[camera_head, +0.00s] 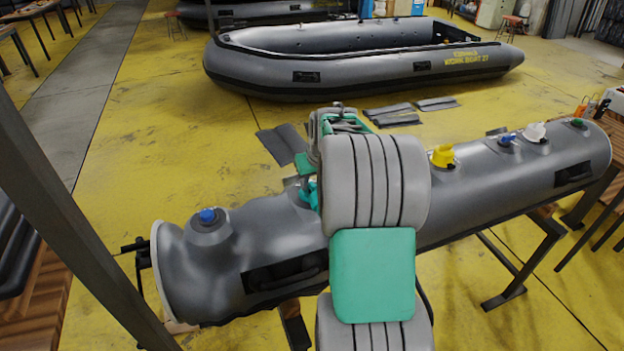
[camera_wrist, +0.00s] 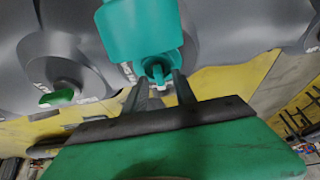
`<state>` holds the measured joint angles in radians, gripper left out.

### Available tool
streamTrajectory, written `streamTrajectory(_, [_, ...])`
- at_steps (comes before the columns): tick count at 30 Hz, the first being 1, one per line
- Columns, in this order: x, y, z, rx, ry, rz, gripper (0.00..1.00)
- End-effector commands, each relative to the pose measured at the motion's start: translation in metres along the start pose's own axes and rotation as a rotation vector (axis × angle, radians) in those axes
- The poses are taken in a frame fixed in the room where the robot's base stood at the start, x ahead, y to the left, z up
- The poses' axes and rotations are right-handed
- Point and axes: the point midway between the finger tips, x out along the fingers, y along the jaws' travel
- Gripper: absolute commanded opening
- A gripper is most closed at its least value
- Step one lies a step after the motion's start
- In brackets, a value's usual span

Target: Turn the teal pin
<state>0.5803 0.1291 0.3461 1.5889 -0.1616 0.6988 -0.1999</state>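The teal pin (camera_wrist: 158,72) is a small teal piece beneath a larger teal cap (camera_wrist: 140,30) in the wrist view. My gripper (camera_wrist: 157,82) has one dark finger on each side of the pin, with the fingertips close to it. The fingers look apart, and I cannot make out clear contact with the pin. In the head view my arm covers most of this spot. Only a bit of the teal valve (camera_head: 308,194) shows left of my arm, on top of the grey tube (camera_head: 490,185).
The tube also carries a blue valve (camera_head: 208,216) at left, and a yellow valve (camera_head: 443,155), white valve (camera_head: 535,131) and green valve (camera_head: 577,123) at right. A green-topped valve (camera_wrist: 58,97) sits left in the wrist view. A grey boat (camera_head: 360,60) lies behind on the yellow floor.

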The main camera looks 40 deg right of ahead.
Motion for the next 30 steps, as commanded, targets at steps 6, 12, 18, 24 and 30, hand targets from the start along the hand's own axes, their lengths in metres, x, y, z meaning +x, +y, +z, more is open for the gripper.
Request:
streamTrajectory(6, [0.0006, 0.0, -0.0004, 0.0, 0.001, 0.001, 0.33])
streamTrajectory(12, [0.0003, 0.0001, -0.0003, 0.0, 0.001, 0.001, 0.16])
streamTrajectory(18, [0.0002, 0.0001, -0.0003, 0.001, 0.001, 0.001, 0.0])
streamTrajectory(24, [0.0001, 0.0001, -0.0003, 0.001, 0.001, 0.001, 0.0])
streamTrajectory(30, [0.0, 0.0001, -0.0004, 0.001, 0.001, 0.001, 0.0])
